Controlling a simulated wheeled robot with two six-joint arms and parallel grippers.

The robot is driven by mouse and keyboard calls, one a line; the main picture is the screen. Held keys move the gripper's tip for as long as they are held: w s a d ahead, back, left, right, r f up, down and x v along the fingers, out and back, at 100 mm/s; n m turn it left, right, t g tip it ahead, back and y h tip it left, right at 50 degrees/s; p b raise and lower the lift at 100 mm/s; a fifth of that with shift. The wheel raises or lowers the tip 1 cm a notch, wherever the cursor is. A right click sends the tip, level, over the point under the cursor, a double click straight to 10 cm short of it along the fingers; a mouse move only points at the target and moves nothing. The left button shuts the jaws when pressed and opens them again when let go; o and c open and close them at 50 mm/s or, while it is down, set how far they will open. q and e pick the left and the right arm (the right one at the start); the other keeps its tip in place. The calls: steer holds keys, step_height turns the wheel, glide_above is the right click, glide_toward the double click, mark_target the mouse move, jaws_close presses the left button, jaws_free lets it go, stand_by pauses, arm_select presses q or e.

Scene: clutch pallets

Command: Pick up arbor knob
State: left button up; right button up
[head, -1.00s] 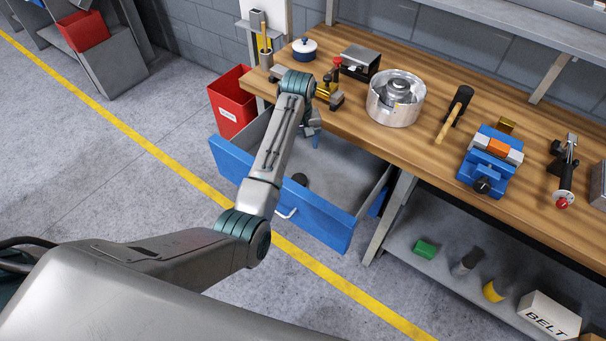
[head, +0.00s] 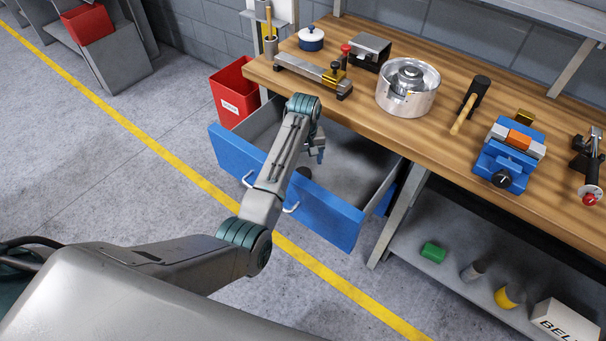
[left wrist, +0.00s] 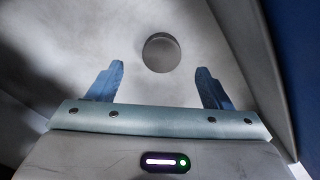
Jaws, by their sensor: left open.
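A round, dark grey knob (head: 304,172), which I take for the arbor knob, lies on the floor of the open blue drawer (head: 325,212). My arm partly covers it in the head view. In the left wrist view the knob (left wrist: 161,52) shows as a round grey disc, centred between the fingers and a little beyond their tips. My left gripper (head: 318,153) is over the drawer, pointing down, open and empty. Its two blue fingers (left wrist: 160,76) are well apart and do not touch the knob. My right gripper is not in view.
The drawer's walls close in around the gripper; a blue wall (left wrist: 294,60) is at the right of the wrist view. The wooden bench (head: 430,140) above holds a metal pot-like housing (head: 407,90), a mallet (head: 470,103) and a blue vise (head: 508,155). A red bin (head: 235,95) stands left.

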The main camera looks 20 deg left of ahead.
mark_target(303, 172)
arm_select(q)
steer(key=shift+w+a+f+p, duration=0.1)
steer(key=shift+f+p, duration=0.15)
steer(key=shift+f, duration=1.3)
steer(key=shift+a+f+p, duration=0.1)
steer(key=shift+f+p, duration=0.15)
steer(key=shift+f, duration=1.25)
steer(key=c, duration=1)
steer(key=shift+r, duration=0.1)
